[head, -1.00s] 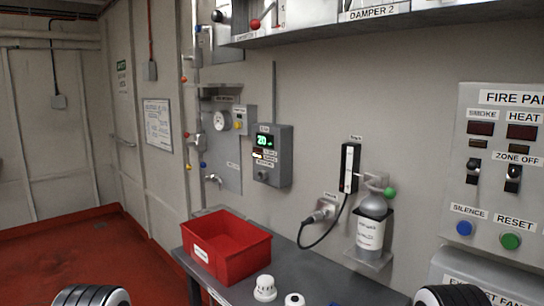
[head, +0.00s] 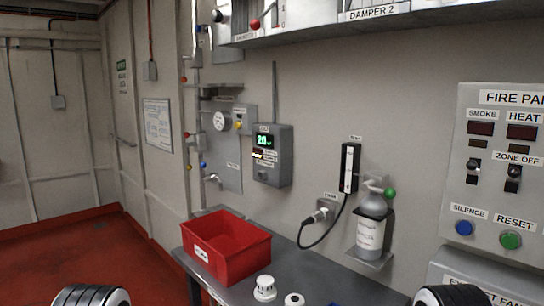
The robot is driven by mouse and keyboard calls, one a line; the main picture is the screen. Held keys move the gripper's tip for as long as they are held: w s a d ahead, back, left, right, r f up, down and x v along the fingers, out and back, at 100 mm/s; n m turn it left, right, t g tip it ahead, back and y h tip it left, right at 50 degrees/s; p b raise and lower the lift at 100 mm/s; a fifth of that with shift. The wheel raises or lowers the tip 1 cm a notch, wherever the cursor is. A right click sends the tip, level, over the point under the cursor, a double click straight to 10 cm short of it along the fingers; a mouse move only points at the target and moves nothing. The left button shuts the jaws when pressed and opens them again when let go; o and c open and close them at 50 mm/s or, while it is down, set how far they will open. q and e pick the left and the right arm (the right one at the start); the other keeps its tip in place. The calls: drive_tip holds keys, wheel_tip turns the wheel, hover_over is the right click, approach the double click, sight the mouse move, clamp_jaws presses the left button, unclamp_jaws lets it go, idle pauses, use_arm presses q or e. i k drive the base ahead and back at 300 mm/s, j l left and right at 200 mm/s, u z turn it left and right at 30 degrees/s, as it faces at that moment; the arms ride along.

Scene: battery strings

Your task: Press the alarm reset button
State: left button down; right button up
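A fire panel (head: 490,110) is on the wall at the right, cut off by the right edge of the picture. A green button (head: 510,240) labelled RESET is at its lower right. A blue button (head: 464,228) labelled SILENCE is to its left. No button carries a readable "alarm" label. A grey wall unit (head: 272,155) with a lit green display hangs at mid wall; its small labels are too blurred to read. Rounded black and silver parts of my arms show at the bottom edge. Neither gripper's fingers can be seen.
A grey bench (head: 330,284) runs along the wall. On it are a red bin (head: 227,250) and two white detectors, one of them (head: 265,288) near the bin. A bottle (head: 370,230) sits in a wall bracket left of the panel. Red floor (head: 80,260) is open at left.

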sight(509, 240)
drive_tip(key=z, duration=1.45)
